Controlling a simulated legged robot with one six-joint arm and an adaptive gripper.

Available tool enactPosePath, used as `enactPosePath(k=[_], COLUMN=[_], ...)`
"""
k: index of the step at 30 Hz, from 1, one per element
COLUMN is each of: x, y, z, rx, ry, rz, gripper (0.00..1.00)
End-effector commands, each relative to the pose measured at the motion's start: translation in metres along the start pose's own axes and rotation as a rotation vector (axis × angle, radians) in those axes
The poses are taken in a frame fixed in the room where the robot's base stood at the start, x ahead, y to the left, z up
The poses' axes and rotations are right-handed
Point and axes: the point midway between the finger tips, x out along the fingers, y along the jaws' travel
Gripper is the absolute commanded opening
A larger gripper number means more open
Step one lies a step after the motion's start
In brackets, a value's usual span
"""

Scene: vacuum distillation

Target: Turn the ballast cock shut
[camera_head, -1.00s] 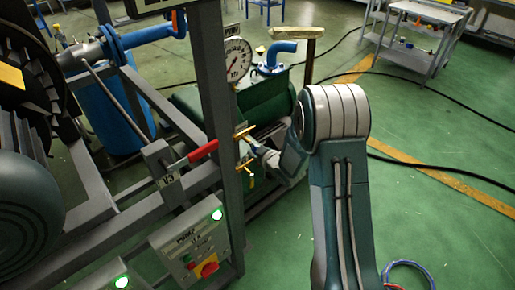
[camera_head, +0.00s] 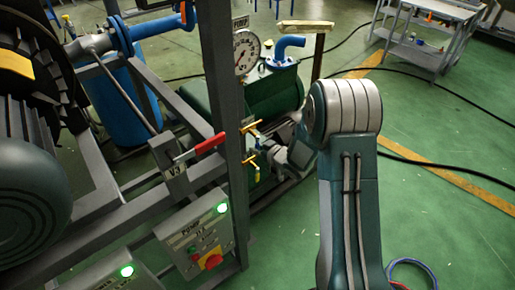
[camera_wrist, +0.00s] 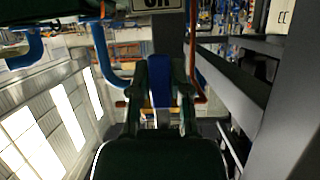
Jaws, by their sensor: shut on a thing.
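Two brass cocks, an upper one (camera_head: 250,127) and a lower one (camera_head: 250,158), stick out beside the grey frame post, in front of the green pump (camera_head: 275,95). No label shows which is the ballast cock. My gripper (camera_head: 264,148) is at these cocks, reaching in from the right, and looks shut on one of their handles. Its tips are small and partly hidden in the head view.
The grey post (camera_head: 223,100) stands just left of the cocks. A red-handled lever (camera_head: 208,144) marked V3 and the pump switch box (camera_head: 202,240) are nearby. A pressure gauge (camera_head: 246,50) is above. Cables lie on the green floor; floor at right is mostly open.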

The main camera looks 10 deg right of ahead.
Motion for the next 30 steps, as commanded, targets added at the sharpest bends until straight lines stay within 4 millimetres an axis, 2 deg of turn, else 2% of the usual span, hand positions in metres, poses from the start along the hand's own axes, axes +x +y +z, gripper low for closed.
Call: enactPosePath(k=[5,6,7,8,20,23,30], x=[0.000,0.000,0.000,0.000,-0.003,-0.013,-0.061], y=[-0.002,-0.002,-0.002,-0.002,-0.001,0.000,0.000], z=[0.005,0.005,0.005,0.005,0.001,0.001,0.001], rx=[0.005,0.005,0.004,0.004,0.000,0.000,0.000], ry=[-0.012,-0.012,-0.012,-0.011,-0.003,-0.003,-0.004], rz=[-0.002,-0.002,-0.002,-0.002,0.000,0.001,0.003], gripper=[0.00,0.38,0.51,0.60,0.60,0.60,0.60])
